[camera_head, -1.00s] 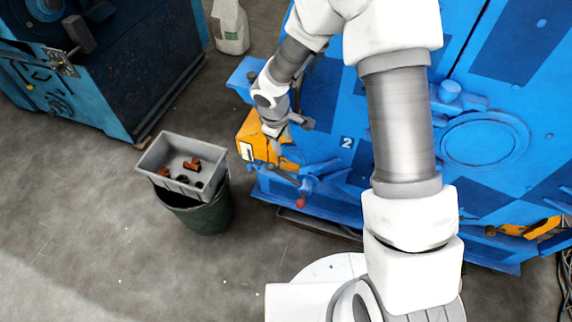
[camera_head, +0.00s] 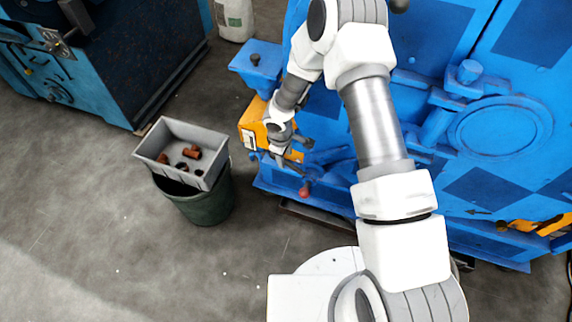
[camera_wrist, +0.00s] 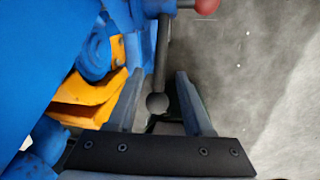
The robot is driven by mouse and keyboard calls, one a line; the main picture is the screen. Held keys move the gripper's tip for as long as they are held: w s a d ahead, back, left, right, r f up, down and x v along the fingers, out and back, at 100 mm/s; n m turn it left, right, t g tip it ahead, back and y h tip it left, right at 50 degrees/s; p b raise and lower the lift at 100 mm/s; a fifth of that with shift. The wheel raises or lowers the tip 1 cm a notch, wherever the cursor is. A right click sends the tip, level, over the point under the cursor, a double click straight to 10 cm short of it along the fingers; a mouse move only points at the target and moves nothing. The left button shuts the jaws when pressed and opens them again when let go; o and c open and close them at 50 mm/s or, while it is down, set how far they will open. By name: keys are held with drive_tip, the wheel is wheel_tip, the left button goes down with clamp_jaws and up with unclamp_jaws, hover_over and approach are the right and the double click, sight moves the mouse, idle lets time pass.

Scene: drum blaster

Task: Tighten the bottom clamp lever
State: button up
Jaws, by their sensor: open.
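A dark clamp lever (camera_wrist: 160,60) with a ball end (camera_wrist: 157,103) reaches from the blue machine in the wrist view. My gripper (camera_wrist: 158,78) is open, with one finger on each side of the lever and a visible gap on both sides. The ball end lies between the fingers, close to the gripper's palm. A red knob (camera_wrist: 207,5) on another bar is at the top edge, beyond the fingertips. In the head view the red knob (camera_head: 304,190) sits low on the machine's front. My gripper (camera_head: 292,166) is just above it and largely hides the dark lever.
The blue machine (camera_head: 480,195) fills the right side, with a yellow box (camera_head: 252,125) beside my wrist. A grey bin (camera_head: 205,133) with several brown parts rests on a green bucket (camera_head: 205,208) to the left. The floor between bucket and machine is clear.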

sight(286, 161)
drive_tip(key=shift+w+d+f+b, duration=0.1)
drive_tip(key=shift+w+f+b, duration=0.1)
drive_tip(key=shift+f, duration=0.9)
drive_tip(key=shift+w+d+f+b, duration=0.1)
drive_tip(key=shift+w+f+b, duration=0.1)
drive_tip(key=shift+f, duration=0.9)
drive_tip(key=shift+c, duration=0.2)
clamp_jaws()
